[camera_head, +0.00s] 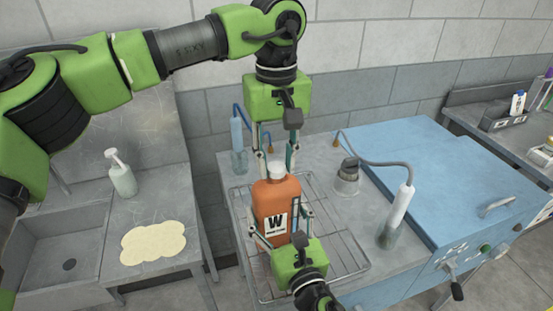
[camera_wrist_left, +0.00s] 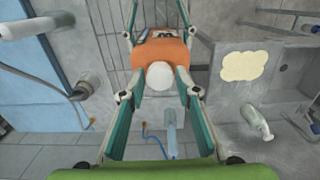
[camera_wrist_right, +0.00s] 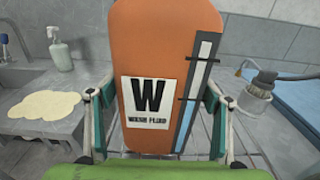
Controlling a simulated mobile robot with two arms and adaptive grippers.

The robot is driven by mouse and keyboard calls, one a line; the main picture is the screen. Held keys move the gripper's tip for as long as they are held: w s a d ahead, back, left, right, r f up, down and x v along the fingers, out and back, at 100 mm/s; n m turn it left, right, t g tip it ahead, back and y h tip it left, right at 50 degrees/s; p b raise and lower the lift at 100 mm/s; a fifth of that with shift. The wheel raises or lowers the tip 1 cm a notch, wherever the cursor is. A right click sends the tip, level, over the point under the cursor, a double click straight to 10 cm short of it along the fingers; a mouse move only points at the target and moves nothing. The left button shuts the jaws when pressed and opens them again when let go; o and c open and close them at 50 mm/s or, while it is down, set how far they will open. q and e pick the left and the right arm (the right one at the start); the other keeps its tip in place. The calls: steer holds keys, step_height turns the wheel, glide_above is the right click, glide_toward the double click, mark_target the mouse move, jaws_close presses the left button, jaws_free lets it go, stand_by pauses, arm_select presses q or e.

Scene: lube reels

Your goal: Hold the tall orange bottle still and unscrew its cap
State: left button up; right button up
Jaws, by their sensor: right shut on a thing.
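The tall orange bottle (camera_head: 273,205) stands upright on a wire rack, with a white cap (camera_head: 277,171) on top. In the right wrist view its "W" wash fluid label (camera_wrist_right: 149,103) faces me. My right gripper (camera_head: 279,220) is shut on the bottle's body from the front, one finger on each side. My left gripper (camera_head: 276,165) points down from above, its fingers open on either side of the cap. In the left wrist view the cap (camera_wrist_left: 160,76) lies between the spread fingers, with gaps visible on both sides.
The wire rack (camera_head: 350,262) sits on a metal counter beside a blue machine (camera_head: 430,185). A tube bottle (camera_head: 396,215) and a small jar (camera_head: 347,178) stand to the right. A blue-topped bottle (camera_head: 238,145) is behind left.

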arm_select(q)
steer(key=n, duration=0.5)
steer(key=shift+n, duration=0.4)
steer(key=n, duration=0.7)
steer(key=shift+n, duration=0.4)
steer(key=n, duration=1)
steer(key=shift+r, duration=0.1)
steer(key=n, duration=1.2)
